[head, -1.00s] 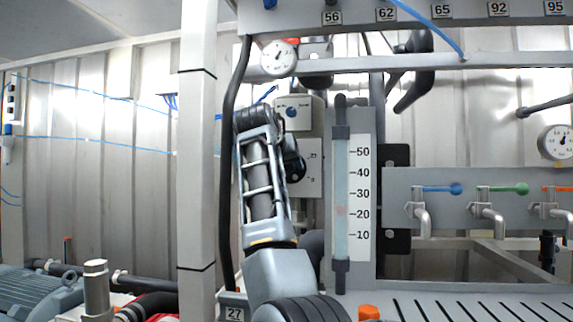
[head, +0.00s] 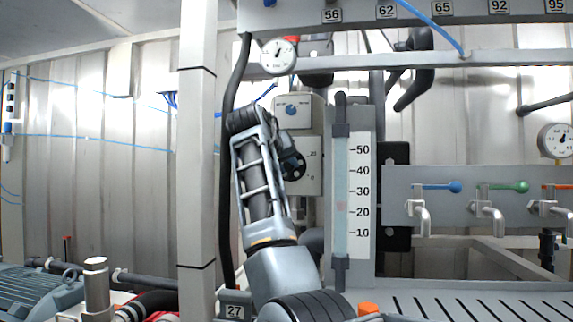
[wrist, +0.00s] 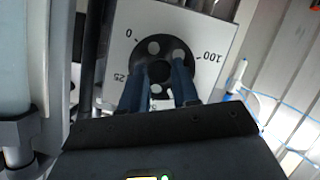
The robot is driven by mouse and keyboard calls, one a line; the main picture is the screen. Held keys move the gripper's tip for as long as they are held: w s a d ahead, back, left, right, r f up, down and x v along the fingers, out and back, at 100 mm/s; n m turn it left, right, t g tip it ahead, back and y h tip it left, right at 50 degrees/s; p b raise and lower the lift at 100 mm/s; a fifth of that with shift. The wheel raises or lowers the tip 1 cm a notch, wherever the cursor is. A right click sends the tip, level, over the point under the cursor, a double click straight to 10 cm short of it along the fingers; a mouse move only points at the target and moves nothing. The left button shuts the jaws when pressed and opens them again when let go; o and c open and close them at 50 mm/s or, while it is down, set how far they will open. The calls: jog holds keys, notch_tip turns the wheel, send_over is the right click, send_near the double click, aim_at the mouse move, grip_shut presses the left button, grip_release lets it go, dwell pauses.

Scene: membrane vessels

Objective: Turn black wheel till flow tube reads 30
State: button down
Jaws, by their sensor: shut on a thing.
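The black wheel (wrist: 142,49) sits on a white scale plate (wrist: 118,52) with numbers such as 0, 25 and 100 in the wrist view. It also shows partly behind my arm in the head view (head: 298,166). My gripper (wrist: 160,73) has its two blue-grey fingers at the wheel, closed on a part of it between them. The exact contact is hidden. The flow tube (head: 341,180) stands upright right of the wheel, with a scale from 10 to 50.
A grey box with a blue knob (head: 291,110) is above the wheel, and a round gauge (head: 278,56) is higher up. A black hose (head: 231,170) and a white post (head: 196,150) stand left of my arm. Taps (head: 421,213) are on the right.

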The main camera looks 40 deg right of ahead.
jog(key=shift+n+g+h, duration=0.3)
jog(key=shift+n, duration=0.3)
jog(key=shift+a, duration=0.1)
jog(key=c, duration=0.8)
grip_release()
